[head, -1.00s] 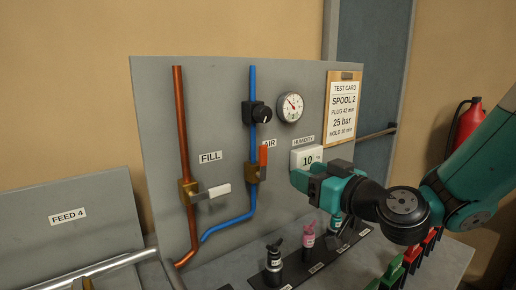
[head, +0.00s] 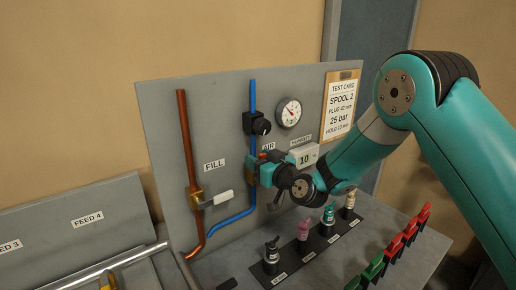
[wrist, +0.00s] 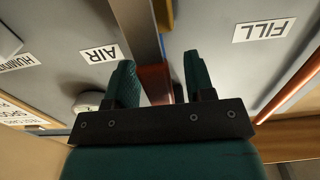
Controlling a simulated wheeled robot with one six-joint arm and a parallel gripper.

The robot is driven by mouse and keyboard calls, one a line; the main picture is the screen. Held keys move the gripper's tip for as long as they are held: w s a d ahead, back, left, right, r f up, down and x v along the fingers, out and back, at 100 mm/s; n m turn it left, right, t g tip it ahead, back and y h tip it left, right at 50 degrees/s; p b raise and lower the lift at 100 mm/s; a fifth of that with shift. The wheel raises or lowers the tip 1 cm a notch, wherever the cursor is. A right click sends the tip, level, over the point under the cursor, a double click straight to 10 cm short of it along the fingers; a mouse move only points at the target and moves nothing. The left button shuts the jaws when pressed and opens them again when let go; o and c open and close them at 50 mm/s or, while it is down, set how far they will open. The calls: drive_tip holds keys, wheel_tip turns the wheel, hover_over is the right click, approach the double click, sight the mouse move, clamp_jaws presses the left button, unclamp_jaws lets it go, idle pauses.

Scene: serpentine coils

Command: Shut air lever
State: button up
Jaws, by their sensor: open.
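The air lever has an orange-red handle (head: 262,156) on the blue air pipe (head: 252,98). It stood upright along the pipe in the earlier head view; now my gripper (head: 257,172) covers most of it, and only a small red part shows. In the wrist view, my gripper (wrist: 161,80) is open, with one finger on each side of the orange-red handle (wrist: 154,84). I cannot tell whether either finger touches it. The AIR label (wrist: 100,54) is left of the fingers there. The valve body is mostly hidden in the head view.
The FILL valve's pale handle (head: 223,197) sticks out left of my gripper. A black knob (head: 260,125), a gauge (head: 289,113) and the humidity display (head: 304,156) are close by on the panel (head: 220,120). Several plugs stand on a black strip (head: 316,245) below.

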drive_tip(key=shift+w+a, duration=0.2)
drive_tip(key=shift+w, duration=0.1)
clamp_jaws()
